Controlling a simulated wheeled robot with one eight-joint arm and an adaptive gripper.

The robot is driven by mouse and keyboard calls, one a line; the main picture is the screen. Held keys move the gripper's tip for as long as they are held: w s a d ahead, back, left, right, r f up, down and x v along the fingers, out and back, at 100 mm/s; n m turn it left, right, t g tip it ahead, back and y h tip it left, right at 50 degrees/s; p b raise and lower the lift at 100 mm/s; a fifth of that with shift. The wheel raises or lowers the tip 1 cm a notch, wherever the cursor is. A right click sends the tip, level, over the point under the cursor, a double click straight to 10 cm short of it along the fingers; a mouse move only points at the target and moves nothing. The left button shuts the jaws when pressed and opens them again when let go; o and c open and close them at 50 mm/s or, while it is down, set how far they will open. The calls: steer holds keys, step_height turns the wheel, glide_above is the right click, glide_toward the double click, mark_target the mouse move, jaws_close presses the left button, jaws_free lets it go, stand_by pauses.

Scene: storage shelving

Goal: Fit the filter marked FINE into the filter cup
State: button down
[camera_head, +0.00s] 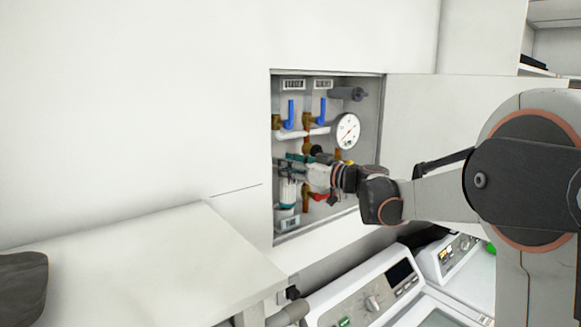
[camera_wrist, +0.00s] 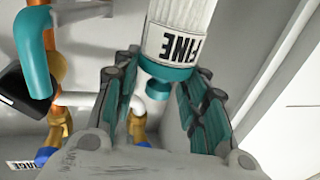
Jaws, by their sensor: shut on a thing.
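The filter marked FINE (camera_wrist: 178,45) is a white ribbed cylinder with a black-lettered label and a teal end, at the top of the wrist view. My gripper (camera_wrist: 163,72) is shut on it, with teal-padded fingers on either side of the teal end. In the head view my gripper (camera_head: 296,174) reaches into an open wall cabinet, and a white cylinder (camera_head: 288,192) stands upright just below it. That looks like the filter, with teal at its lower end. I cannot clearly tell the filter cup apart; the spot beneath is small and partly hidden.
The cabinet (camera_head: 378,120) holds a round gauge (camera_head: 347,131), blue-handled valves (camera_head: 291,112) and pipes close around my gripper. Its door (camera_head: 425,120) is open to the right. A white counter (camera_head: 150,260) and a machine with a control panel (camera_head: 370,292) stand below.

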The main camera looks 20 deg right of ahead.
steer(key=shift+w+a, duration=0.25)
steer(key=shift+w, duration=0.3)
steer(key=shift+w+a, duration=0.2)
steer(key=shift+w, duration=0.35)
steer(key=shift+f+b, duration=2.55)
steer(key=shift+f, duration=0.85)
steer(key=c, duration=0.9)
jaws_free()
